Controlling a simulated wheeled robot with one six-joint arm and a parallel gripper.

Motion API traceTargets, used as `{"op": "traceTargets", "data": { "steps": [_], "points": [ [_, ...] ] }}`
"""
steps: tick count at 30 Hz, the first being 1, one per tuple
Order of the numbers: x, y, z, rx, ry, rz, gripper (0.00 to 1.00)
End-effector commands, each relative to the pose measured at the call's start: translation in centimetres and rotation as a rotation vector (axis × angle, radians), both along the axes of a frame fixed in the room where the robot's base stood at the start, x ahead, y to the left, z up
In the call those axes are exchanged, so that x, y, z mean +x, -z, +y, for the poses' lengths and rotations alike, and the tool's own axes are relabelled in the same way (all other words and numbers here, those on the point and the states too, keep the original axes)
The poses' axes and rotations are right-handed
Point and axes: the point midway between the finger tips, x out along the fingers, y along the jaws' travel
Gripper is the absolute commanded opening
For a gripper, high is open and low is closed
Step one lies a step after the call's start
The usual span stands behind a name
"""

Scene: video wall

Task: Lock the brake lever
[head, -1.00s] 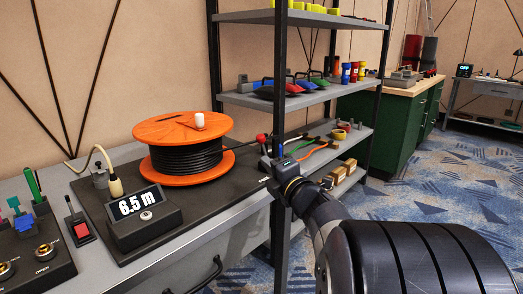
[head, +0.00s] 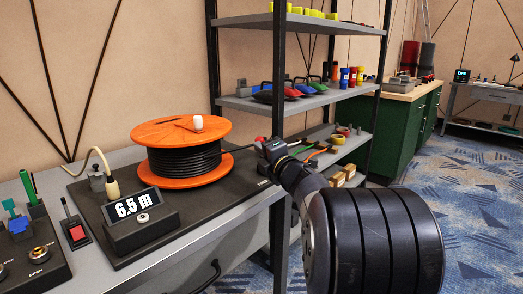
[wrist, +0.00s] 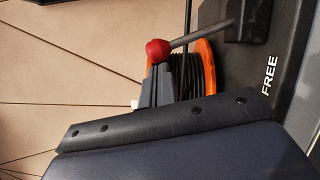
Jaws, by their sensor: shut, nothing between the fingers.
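The brake lever has a red ball knob (wrist: 157,50) on a thin grey rod. The rod runs to a dark base block (wrist: 248,20) on the black board, near a white FREE label (wrist: 269,75). In the head view the knob (head: 260,140) shows just beside my gripper (head: 270,150), behind the right end of the board. My gripper is shut and empty. The gripper hides most of the lever in the head view.
An orange cable reel (head: 182,180) with black cable stands left of my gripper. A 6.5 m display (head: 134,206) stands before it. A shelf unit's black post (head: 279,80) rises close behind my gripper.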

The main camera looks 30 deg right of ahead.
Motion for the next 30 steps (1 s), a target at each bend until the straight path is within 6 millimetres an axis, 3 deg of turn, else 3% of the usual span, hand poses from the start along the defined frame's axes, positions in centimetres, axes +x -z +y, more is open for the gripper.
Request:
{"op": "traceTargets", "data": {
  "steps": [20,30],
  "points": [
    [0.2,-0.7,-0.7,0.077,0.001,0.029,0.00],
    [0.7,-2.0,-1.9,0.206,0.000,0.076,0.00]
  ]
}}
